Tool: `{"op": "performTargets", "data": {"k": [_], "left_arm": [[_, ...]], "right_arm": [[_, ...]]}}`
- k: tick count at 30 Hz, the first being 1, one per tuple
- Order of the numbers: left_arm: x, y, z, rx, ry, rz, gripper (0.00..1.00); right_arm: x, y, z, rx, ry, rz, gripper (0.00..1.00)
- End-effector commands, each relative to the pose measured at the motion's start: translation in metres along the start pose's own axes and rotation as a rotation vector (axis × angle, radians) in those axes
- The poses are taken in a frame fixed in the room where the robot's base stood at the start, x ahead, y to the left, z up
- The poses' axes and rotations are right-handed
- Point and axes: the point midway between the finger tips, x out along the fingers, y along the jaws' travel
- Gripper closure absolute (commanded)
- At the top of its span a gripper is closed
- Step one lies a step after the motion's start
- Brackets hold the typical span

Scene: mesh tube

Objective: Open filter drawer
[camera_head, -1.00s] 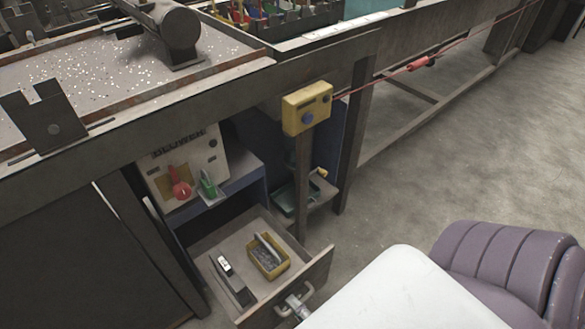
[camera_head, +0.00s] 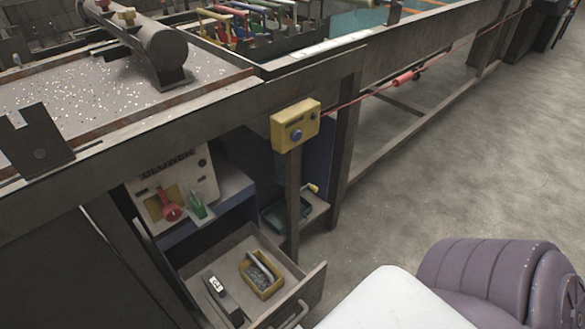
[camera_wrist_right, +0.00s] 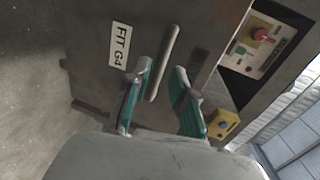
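The drawer (camera_head: 312,290) below the bench is pulled out, and its inside shows. It holds a dark object (camera_head: 222,298) with a small white label and a yellow tray (camera_head: 262,287) with grey contents. The drawer handle (camera_head: 290,318) is partly cut off at the bottom edge of the head view. In the right wrist view, the drawer front carries a label reading "FIT G4" (camera_wrist_right: 120,46) and a bar handle (camera_wrist_right: 170,45). My right gripper (camera_wrist_right: 164,68) is open, its teal fingers on either side of the handle's lower part; contact cannot be told. My left gripper is not in view.
A yellow control box (camera_head: 295,125) stands on a post beside the drawer. A blower panel (camera_head: 178,198) with red and green parts sits above the drawer. Open floor (camera_head: 445,170) lies to the right.

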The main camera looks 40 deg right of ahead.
Motion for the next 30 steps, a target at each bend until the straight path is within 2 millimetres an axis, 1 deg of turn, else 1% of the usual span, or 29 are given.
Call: {"op": "performTargets", "data": {"k": [1, 6, 9, 12, 16, 30], "left_arm": [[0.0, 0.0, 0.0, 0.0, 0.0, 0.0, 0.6], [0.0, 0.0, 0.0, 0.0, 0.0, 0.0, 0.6], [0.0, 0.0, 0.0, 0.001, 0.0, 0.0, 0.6], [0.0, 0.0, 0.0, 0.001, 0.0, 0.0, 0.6], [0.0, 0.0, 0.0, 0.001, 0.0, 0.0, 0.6], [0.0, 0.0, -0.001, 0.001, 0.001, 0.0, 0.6]], "right_arm": [[-0.013, 0.001, 0.0, -0.001, -0.002, 0.005, 0.75], [-0.047, 0.001, 0.0, -0.001, -0.001, 0.003, 0.75], [-0.061, 0.001, 0.0, -0.001, -0.001, 0.002, 0.75], [-0.07, 0.0, 0.0, -0.001, -0.001, 0.0, 0.75], [-0.074, 0.0, 0.0, 0.0, -0.001, 0.0, 0.75], [-0.074, 0.0, 0.0, 0.0, 0.0, 0.0, 0.75]]}}
